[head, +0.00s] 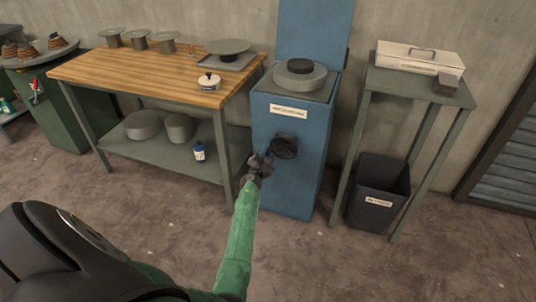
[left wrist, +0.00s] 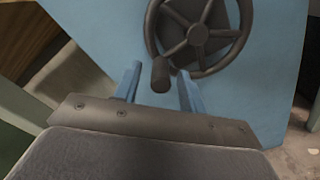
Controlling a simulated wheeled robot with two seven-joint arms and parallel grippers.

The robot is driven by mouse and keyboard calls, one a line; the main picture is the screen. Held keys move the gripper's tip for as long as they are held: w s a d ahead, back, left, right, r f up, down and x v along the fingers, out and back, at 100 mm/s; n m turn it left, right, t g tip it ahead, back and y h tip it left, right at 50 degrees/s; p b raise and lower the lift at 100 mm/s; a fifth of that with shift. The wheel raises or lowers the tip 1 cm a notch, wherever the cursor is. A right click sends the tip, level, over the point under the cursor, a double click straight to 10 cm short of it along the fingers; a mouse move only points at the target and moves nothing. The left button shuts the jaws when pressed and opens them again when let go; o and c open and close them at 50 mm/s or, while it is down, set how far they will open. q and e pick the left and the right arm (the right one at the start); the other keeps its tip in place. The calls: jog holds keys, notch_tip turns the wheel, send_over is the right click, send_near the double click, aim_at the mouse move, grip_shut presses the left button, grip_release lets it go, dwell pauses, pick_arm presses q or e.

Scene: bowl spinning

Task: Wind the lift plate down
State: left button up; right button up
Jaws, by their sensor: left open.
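A blue machine cabinet (head: 272,168) stands right of the workbench. A dark handwheel (head: 286,147) is on its front, with spokes and a knob handle. The wheel (left wrist: 199,34) and its handle (left wrist: 160,75) show large in the left wrist view. My left gripper (head: 257,160) is at the left side of the wheel. In the left wrist view its two blue fingers (left wrist: 158,92) are apart, one on each side of the handle, and not closed on it. My right gripper is not in view.
A wooden-topped workbench (head: 130,75) with metal pieces and a small pot stands to the left. A grey-green side table (head: 395,87) holds a long box. A dark bin (head: 378,190) stands below it. The floor in front is clear.

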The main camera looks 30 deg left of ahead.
pick_arm(q)
jog(key=shift+w+a, duration=0.1)
jog(key=shift+w, duration=0.35)
grip_shut()
jog(key=shift+f, duration=0.1)
